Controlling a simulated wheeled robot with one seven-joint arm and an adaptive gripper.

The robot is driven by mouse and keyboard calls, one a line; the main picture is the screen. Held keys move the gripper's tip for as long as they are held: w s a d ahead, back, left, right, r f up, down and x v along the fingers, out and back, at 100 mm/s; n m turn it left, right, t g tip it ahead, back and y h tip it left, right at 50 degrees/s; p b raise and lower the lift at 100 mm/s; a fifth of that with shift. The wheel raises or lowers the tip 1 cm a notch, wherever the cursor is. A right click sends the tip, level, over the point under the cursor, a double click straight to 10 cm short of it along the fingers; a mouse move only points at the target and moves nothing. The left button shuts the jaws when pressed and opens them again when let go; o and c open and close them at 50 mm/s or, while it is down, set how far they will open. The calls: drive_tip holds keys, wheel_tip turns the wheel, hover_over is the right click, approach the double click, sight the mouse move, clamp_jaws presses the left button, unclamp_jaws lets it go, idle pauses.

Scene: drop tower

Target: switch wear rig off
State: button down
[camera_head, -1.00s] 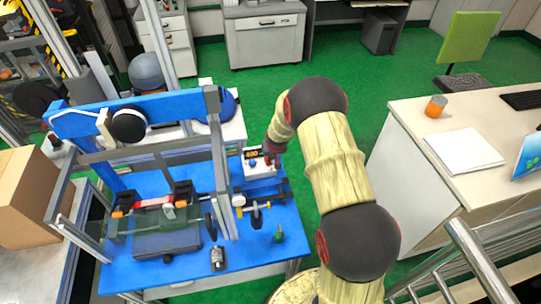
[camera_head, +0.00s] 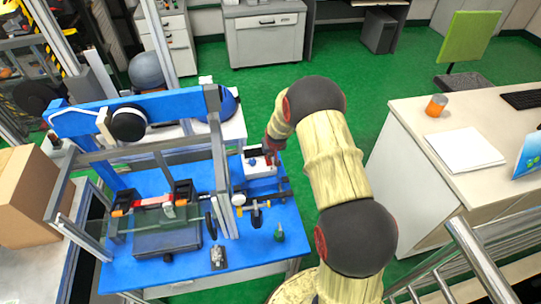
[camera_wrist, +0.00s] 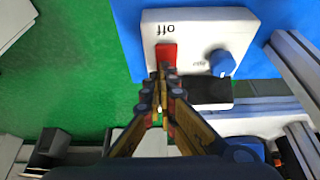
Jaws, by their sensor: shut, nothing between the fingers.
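The wear rig's white control box (camera_head: 262,170) stands on the right side of the blue rig table (camera_head: 120,272). In the wrist view the box (camera_wrist: 190,22) carries a red switch (camera_wrist: 166,52) beside an upside-down "off" label, a blue knob (camera_wrist: 221,62) and a black, unlit display (camera_wrist: 206,93). My gripper (camera_wrist: 164,70) is shut and empty, its fingertips at the lower edge of the red switch. They seem to touch it, but the exact contact is hidden. In the head view my arm's end covers part of the box.
The rig's grey metal frame (camera_head: 219,160) and blue beam (camera_head: 165,105) stand left of the box. A small green object (camera_head: 279,234) and a small metal part (camera_head: 218,257) lie on the table's front. A white desk (camera_head: 400,160) is at right; green floor lies between.

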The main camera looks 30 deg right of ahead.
wheel_tip(320, 180, up, 5)
drive_tip(key=p, duration=0.2)
drive_tip(key=shift+s+p, duration=0.15)
drive_tip(key=shift+p, duration=0.25)
drive_tip(key=s+a+r+p, duration=0.2)
drive_tip(key=s+r, duration=0.4)
drive_tip(key=shift+s, duration=0.25)
drive_tip(key=s+a+f+g, duration=0.2)
drive_tip(key=s, duration=0.5)
drive_tip(key=s+a+r+n+t, duration=0.1)
drive_tip(key=s+a+r, duration=0.4)
drive_tip(key=s+r, duration=0.3)
drive_tip(key=s+a+r+n+t+y, duration=0.1)
drive_tip(key=s+a+r, duration=0.4)
drive_tip(key=r, duration=1)
drive_tip(key=s+a+r+n, duration=0.1)
drive_tip(key=s+a+r, duration=0.4)
drive_tip(key=s+r, duration=0.6)
drive_tip(key=shift+s+a+r+t, duration=0.2)
drive_tip(key=shift+s+a+t, duration=0.15)
drive_tip(key=shift+s, duration=0.25)
